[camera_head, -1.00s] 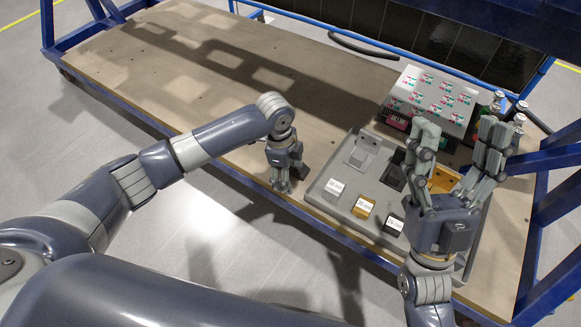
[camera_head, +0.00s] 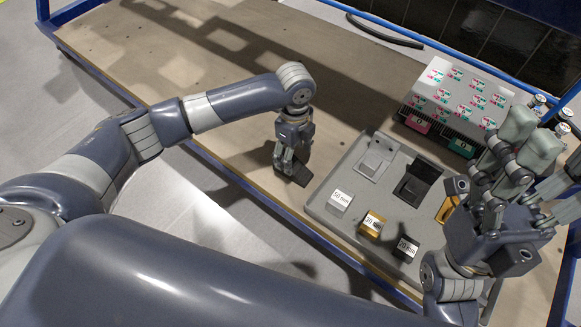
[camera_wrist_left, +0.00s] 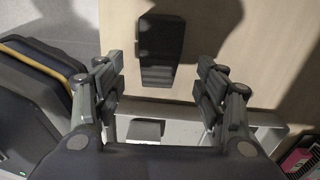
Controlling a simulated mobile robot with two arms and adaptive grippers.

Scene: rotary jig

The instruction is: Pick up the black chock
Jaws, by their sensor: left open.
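A black chock (camera_wrist_left: 162,50) lies on the bare wooden table top in the left wrist view, just beyond and between the two finger sets. In the head view it shows as a dark block (camera_head: 296,172) at the left fingertips, partly hidden by them. My left gripper (camera_head: 285,160) points down, just left of the grey tray. In the left wrist view the left gripper (camera_wrist_left: 158,72) is open, with nothing between its fingers. My right gripper (camera_head: 535,165) has its fingers spread over the tray's right side; I see nothing held in it.
The grey tray (camera_head: 325,190) holds white, yellow and black labelled blocks and a black angled holder (camera_head: 418,180). A box with a printed top (camera_head: 460,95) stands behind it, with small bottles (camera_head: 540,103) at its right. The table's left part (camera_head: 130,60) is clear.

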